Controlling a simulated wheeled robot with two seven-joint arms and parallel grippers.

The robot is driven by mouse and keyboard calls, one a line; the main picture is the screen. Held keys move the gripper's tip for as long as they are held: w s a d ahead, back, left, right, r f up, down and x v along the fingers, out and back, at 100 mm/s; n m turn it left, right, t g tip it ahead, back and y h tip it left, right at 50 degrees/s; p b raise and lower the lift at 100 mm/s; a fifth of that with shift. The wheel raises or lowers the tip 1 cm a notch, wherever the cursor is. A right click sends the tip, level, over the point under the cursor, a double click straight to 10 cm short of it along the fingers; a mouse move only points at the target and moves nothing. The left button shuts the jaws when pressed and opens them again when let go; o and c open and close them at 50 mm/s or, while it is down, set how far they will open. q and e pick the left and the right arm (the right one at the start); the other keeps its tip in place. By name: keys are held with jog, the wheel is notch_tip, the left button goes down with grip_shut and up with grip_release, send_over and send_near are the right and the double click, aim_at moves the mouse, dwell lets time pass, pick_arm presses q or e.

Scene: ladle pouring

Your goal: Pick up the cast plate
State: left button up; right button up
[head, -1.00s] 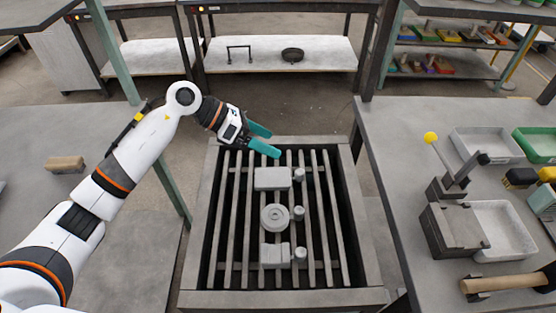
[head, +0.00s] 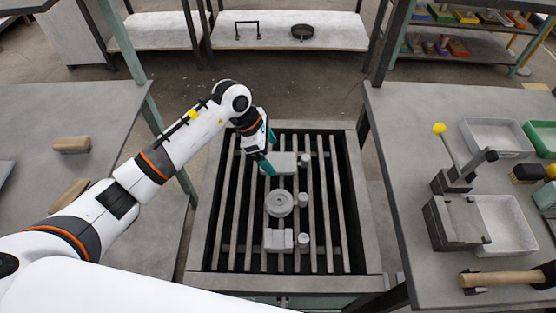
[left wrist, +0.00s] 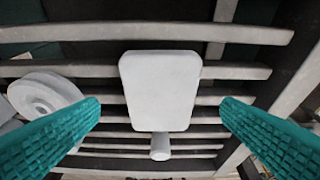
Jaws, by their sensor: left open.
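The cast plate (head: 287,160) is a flat grey rounded rectangle with a small round stub beside it, lying on the slatted grate (head: 212,225). It is the farthest of three grey castings there. My left gripper (head: 270,152) points down over the plate's left part in the head view and partly hides it. In the left wrist view the plate (left wrist: 160,90) lies between and beyond the two teal fingers, which are wide open and apart from it. My right gripper is in neither view.
A round stepped casting (head: 279,203) and a blocky casting (head: 278,240) lie nearer on the grate, each with a stub. Tables flank the grate. The right one holds a grey fixture (head: 453,222), trays and a wooden-handled tool (head: 505,279).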

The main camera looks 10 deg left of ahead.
aim_at(277, 161)
pick_arm(q)
jog(key=shift+x, duration=1.5)
jog(key=shift+r, duration=0.15)
jog(key=c, duration=1.2)
